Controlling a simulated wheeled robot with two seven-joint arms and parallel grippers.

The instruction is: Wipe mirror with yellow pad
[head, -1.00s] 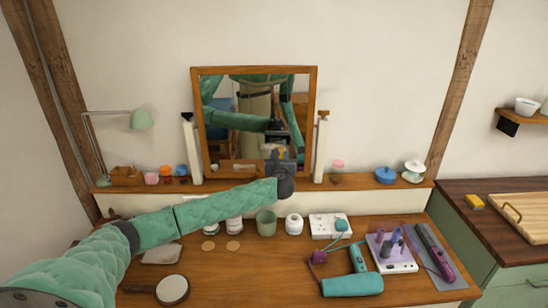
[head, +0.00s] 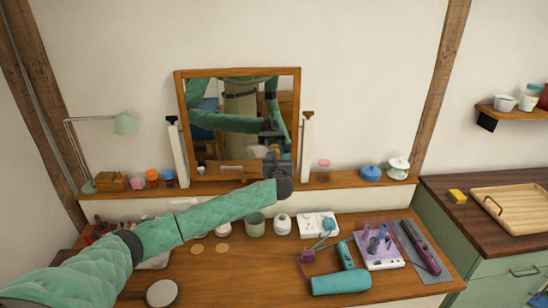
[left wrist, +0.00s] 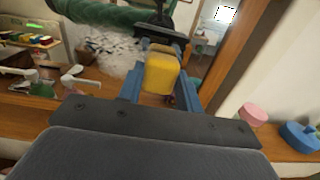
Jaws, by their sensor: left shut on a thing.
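The mirror (head: 215,105) has a wooden frame and stands upright on the ledge between two white posts. My left gripper (head: 273,165) is in front of its lower right part. In the left wrist view my left gripper (left wrist: 160,85) is shut on the yellow pad (left wrist: 162,74), held between its blue fingers close to the glass. I cannot tell whether the pad touches it. A whitish, speckled patch (left wrist: 115,48) shows on the glass left of the pad. In the head view the pad is mostly hidden by the gripper. My right gripper is not directly in view.
The ledge (head: 340,182) holds small jars and a green lamp (head: 124,123). On the desk below are a green cup (head: 255,225), a white jar (head: 282,224), a power strip (head: 318,225) and a teal hair dryer (head: 341,280). A yellow-black sponge (head: 457,196) lies on the right counter.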

